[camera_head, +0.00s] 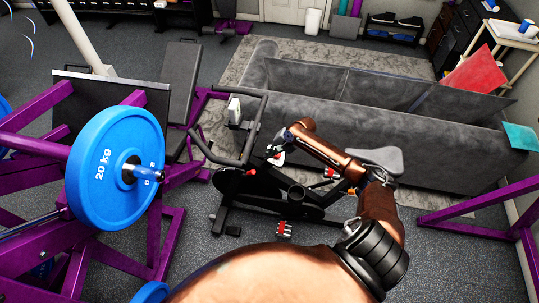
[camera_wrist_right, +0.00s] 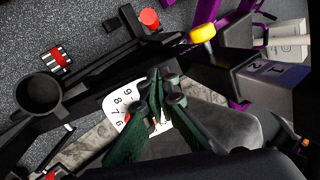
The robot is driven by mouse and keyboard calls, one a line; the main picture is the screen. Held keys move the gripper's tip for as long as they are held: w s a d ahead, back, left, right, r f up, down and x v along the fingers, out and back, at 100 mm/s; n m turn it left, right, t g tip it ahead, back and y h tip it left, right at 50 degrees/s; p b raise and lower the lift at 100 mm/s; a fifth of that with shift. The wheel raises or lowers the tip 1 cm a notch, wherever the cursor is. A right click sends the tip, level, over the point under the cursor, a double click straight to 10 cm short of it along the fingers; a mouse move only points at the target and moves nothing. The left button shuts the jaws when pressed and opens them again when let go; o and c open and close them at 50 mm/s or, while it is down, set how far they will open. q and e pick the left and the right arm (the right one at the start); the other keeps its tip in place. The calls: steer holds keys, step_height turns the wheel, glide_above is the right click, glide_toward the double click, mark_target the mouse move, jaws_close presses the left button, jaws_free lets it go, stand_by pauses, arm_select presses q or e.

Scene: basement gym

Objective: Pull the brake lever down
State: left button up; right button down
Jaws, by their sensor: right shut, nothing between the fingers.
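The black exercise bike (camera_head: 262,190) stands left of centre in the head view. My right arm reaches over it, and my right gripper (camera_head: 276,150) is at the frame behind the handlebar. In the right wrist view, the gripper's green fingers (camera_wrist_right: 157,82) meet at the tips, shut and empty. They are over a white numbered plate (camera_wrist_right: 117,105) and dark bike parts. I cannot clearly pick out the brake lever; the fingers cover part of this area. A red knob (camera_wrist_right: 149,18) and a yellow knob (camera_wrist_right: 202,33) show beyond the fingertips. My left gripper is not in view.
A purple rack with a blue 20 kg plate (camera_head: 108,168) stands to the left of the bike. A grey sofa (camera_head: 390,130) stands close behind it. A bike pedal (camera_head: 284,228) is at the front. Carpet is clear at the lower right.

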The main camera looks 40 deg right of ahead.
mark_target(250, 174)
steer(key=a+f, duration=0.5)
steer(key=a, duration=0.1)
steer(key=shift+w, duration=0.3)
